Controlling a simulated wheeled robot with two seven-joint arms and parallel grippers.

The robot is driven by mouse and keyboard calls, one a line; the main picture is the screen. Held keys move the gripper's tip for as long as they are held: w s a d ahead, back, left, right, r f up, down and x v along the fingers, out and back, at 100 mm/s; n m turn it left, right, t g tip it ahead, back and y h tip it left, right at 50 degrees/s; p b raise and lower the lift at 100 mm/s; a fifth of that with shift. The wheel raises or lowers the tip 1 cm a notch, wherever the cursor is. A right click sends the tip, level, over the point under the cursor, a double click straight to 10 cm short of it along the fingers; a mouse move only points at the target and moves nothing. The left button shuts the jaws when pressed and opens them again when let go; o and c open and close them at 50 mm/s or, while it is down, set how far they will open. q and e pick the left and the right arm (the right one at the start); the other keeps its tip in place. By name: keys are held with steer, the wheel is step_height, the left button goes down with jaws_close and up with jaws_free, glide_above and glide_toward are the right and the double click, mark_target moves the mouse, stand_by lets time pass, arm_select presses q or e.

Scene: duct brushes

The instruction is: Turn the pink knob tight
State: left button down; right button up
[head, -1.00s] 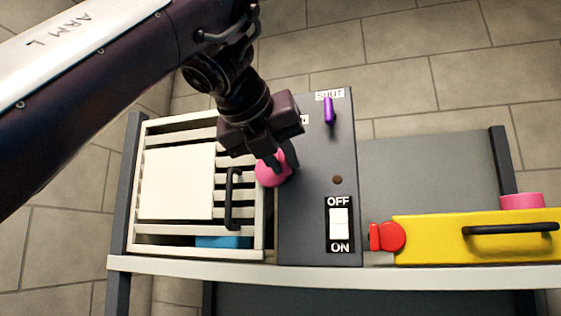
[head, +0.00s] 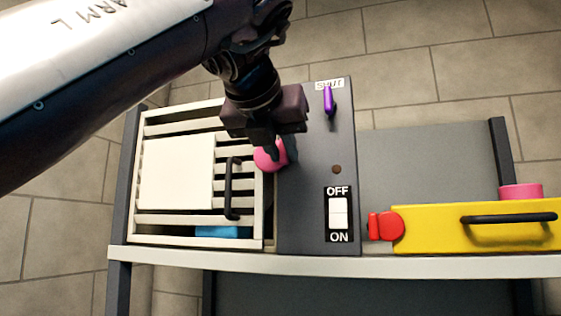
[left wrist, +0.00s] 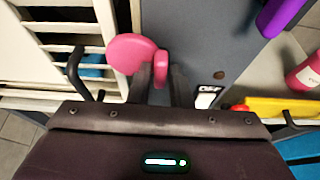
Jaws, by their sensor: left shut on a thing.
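The pink knob (head: 266,158) sits at the left edge of the grey panel (head: 310,215), beside the slatted cream door. In the left wrist view the knob (left wrist: 132,52) shows a round pink disc with a second pink part to its right. My left gripper (head: 277,152) comes down over the knob from above. Its fingers (left wrist: 160,75) are around the pink part in the left wrist view and shut on it. The fingers hide some of the knob. My right gripper is in neither view.
A purple lever (head: 329,100) stands under the SHUT label. An OFF/ON switch (head: 338,213) is lower on the panel. The slatted door (head: 176,178) has a black handle (head: 232,190). A yellow box (head: 480,228) with a red end (head: 384,226) lies at right.

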arm_select(q)
steer(key=c, duration=1.5)
jaws_free()
steer(key=shift+w, duration=0.1)
steer(key=shift+o, duration=0.2)
steer(key=shift+w+d, duration=0.1)
steer(key=v, duration=0.7)
steer(key=shift+s, duration=0.35)
steer(key=shift+w+r, duration=0.1)
